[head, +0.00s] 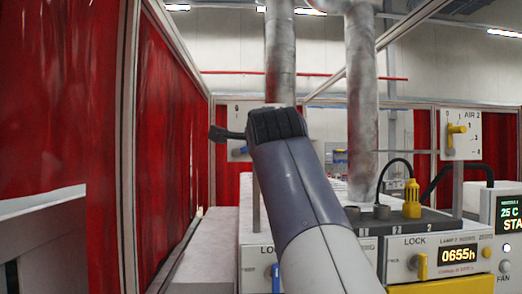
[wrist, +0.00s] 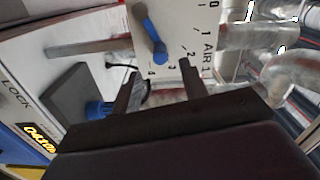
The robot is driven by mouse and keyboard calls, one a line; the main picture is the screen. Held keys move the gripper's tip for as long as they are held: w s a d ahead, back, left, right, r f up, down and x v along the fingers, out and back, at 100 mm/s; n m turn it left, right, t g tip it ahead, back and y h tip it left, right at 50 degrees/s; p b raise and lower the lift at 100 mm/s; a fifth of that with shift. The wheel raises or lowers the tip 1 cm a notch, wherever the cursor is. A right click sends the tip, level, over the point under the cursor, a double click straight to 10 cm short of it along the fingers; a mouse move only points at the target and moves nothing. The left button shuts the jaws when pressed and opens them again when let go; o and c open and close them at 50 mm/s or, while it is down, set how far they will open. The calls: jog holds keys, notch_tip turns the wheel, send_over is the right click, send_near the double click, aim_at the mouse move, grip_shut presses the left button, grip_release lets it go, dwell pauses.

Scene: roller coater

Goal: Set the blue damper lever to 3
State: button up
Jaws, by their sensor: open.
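The blue damper lever (wrist: 152,40) sits on a white plate marked AIR 1 (wrist: 180,22) in the wrist view. I cannot read the exact setting. My gripper (wrist: 158,78) is open and empty, its two fingers below the lever and apart from it.
A yellow lever (head: 456,129) on the AIR 2 plate (head: 463,148) is at the right. Metal ducts (head: 361,100) rise behind my arm. A yellow plug (head: 411,200) and LOCK panels are below. A frame post (head: 127,150) and red curtains (head: 50,110) bound the left.

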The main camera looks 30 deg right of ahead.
jog(key=shift+v, duration=1.55)
jog(key=shift+w, duration=0.1)
jog(key=p+x, duration=0.3)
jog(key=x, duration=0.7)
jog(key=shift+w+d, duration=0.15)
jog(key=shift+w, duration=0.15)
jog(key=shift+r, duration=0.1)
